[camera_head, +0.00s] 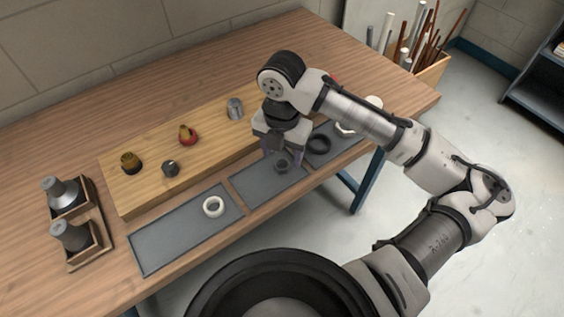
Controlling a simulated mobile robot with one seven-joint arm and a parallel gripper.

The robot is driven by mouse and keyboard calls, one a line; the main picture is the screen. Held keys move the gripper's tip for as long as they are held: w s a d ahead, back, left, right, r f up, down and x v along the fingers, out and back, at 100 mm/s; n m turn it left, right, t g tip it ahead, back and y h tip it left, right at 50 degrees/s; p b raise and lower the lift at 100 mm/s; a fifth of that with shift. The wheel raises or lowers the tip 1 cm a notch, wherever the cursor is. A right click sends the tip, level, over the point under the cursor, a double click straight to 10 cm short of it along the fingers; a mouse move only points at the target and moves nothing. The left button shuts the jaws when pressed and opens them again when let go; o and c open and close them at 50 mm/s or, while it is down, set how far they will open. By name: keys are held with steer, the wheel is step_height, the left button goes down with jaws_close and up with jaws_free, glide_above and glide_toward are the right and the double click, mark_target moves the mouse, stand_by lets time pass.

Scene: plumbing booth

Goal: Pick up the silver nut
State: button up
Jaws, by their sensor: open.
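My gripper (283,157) points down over the middle grey mat (252,187), with its fingers apart. A small dark-grey metallic ring (282,167), which looks like the silver nut, lies on this mat right at the fingertips. I cannot tell whether the fingers are around it or just above it, and none of it is clearly gripped. A silver fitting (235,108) and a smaller grey fitting (170,168) stand on the wooden board (140,193) behind the mats.
A white ring (213,207) lies on the left mat (165,245). A black ring (319,145) is close right of my gripper. A red-and-brass valve (188,135) and a brass fitting (131,162) stand on the board. Wooden holders (99,240) with grey fittings are at left.

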mark_target(284, 160)
steer(key=shift+f, duration=1.5)
steer(key=shift+c, duration=0.2)
steer(key=c, duration=1)
steer(key=shift+r, duration=0.15)
steer(key=shift+c, duration=0.2)
